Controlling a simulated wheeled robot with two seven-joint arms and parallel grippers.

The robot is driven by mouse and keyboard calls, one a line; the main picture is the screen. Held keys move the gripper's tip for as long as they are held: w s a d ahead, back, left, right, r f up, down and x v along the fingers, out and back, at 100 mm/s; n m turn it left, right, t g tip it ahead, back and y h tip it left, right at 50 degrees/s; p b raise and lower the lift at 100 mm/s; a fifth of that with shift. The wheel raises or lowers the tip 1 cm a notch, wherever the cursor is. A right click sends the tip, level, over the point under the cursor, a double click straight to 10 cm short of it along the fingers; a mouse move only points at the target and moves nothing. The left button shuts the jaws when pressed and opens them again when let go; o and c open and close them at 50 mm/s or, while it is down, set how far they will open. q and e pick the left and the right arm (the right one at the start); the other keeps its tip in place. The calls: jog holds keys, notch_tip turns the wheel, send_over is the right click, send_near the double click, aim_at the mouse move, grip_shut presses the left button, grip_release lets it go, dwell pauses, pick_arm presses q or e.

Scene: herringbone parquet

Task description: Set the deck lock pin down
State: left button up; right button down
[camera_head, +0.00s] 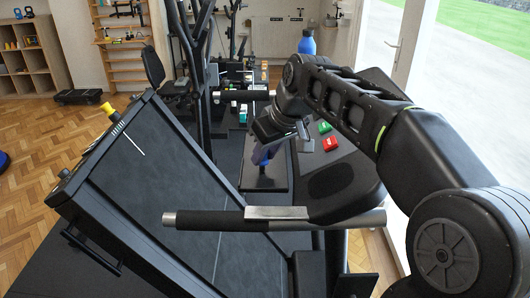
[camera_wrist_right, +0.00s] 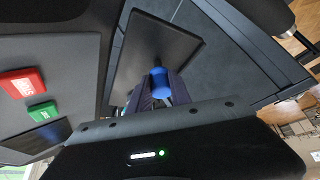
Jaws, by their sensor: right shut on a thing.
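My right gripper (camera_head: 264,154) reaches in from the right, past the treadmill console, fingers pointing down. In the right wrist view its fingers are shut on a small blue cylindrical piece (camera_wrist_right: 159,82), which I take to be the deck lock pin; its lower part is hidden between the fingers. A dark flat panel with a thin raised rim (camera_wrist_right: 180,38) lies below the gripper, and the piece looks apart from it, though the height is hard to tell. In the head view the fingers hide most of the held piece. My left gripper is in neither view.
The treadmill's tilted deck (camera_head: 165,185) fills the left, with a yellow knob (camera_head: 108,109) on its upper edge. A grey handrail (camera_head: 275,218) crosses in front. Green (camera_head: 325,127) and red (camera_head: 331,143) buttons are on the console, close to my right forearm. A blue bottle (camera_head: 307,43) stands behind.

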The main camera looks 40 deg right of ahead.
jog(key=shift+f, duration=0.15)
jog(key=c, duration=1.2)
grip_release()
jog(key=shift+o, duration=0.2)
jog(key=v, duration=1.2)
jog(key=shift+r+b, duration=0.2)
jog(key=shift+b, duration=0.25)
